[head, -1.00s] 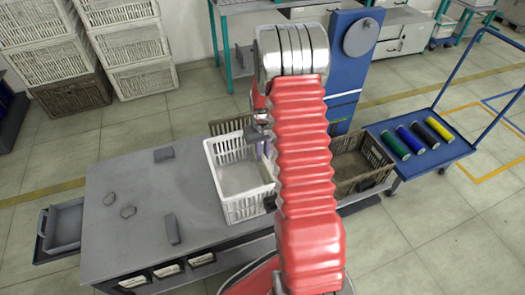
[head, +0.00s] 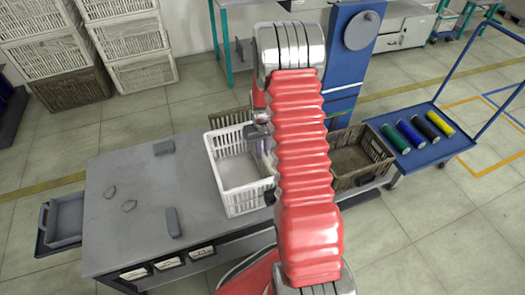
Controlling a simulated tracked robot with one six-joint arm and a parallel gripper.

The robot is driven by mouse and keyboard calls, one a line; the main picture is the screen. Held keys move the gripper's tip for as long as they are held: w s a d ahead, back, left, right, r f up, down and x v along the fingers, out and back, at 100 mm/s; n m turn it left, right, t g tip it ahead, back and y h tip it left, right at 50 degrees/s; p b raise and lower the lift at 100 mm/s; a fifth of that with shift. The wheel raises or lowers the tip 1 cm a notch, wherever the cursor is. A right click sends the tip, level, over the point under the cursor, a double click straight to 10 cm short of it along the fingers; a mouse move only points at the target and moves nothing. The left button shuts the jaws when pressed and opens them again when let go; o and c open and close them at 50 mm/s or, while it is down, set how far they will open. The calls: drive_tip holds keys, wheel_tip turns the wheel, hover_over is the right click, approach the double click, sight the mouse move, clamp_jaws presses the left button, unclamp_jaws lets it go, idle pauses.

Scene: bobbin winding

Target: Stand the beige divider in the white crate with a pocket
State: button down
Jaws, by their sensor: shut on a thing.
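The white crate (head: 230,199) stands upright on the grey table, left of my red arm, which hides its right side. My gripper (head: 258,132) shows only in part, as a grey piece at the crate's far right, beside my arm. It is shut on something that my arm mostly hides. A narrow pale lavender strip shows just below it, by the crate's right side; I cannot tell whether it is held. I cannot make out a beige divider. The visible crate floor looks bare.
The grey table (head: 130,235) holds several small grey pieces, left of the crate. A brown crate (head: 370,166) stands right of my arm, and another brown crate (head: 228,117) shows behind the white one. A blue trolley (head: 430,150) carries several coloured bobbins.

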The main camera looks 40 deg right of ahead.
drive_tip(key=c, duration=1.7)
unclamp_jaws()
drive_tip(key=shift+o, duration=0.2)
wheel_tip(320, 180, up, 14)
drive_tip(key=shift+f, duration=0.15)
